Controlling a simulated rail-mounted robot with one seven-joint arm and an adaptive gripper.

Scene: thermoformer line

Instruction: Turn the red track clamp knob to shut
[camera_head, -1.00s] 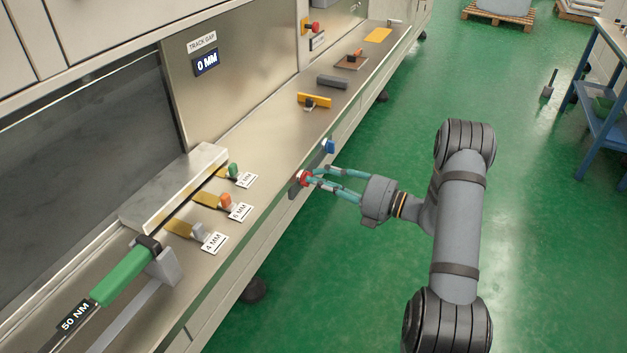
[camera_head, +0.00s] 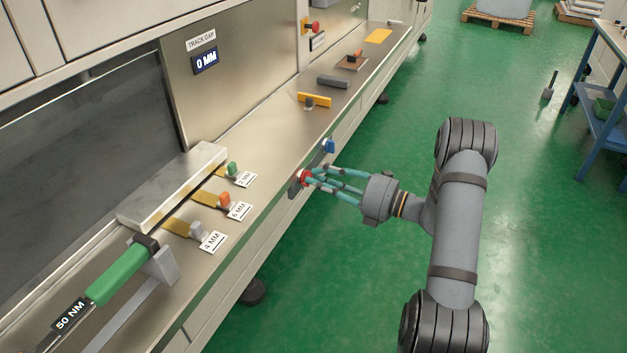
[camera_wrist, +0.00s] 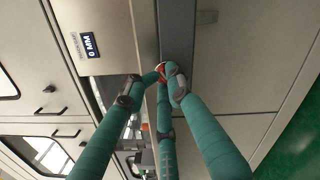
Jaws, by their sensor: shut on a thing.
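The red track clamp knob (camera_head: 304,178) is on a dark plate on the front edge of the workbench, in the middle of the head view. My gripper (camera_head: 312,178) reaches it from the right, with its teal fingers closed around the knob. In the wrist view a bit of the red knob (camera_wrist: 162,72) shows between the fingertips (camera_wrist: 165,76), which hide most of it. The knob's pointer or marks cannot be made out. The track gap display (camera_head: 206,62) reads 0 MM.
A blue knob (camera_head: 329,146) sits on the same edge, just beyond the red one. Gap gauges with labels (camera_head: 238,211) and a green-handled 50 NM wrench (camera_head: 122,276) are on the bench at left. Green floor (camera_head: 330,270) is free to the right.

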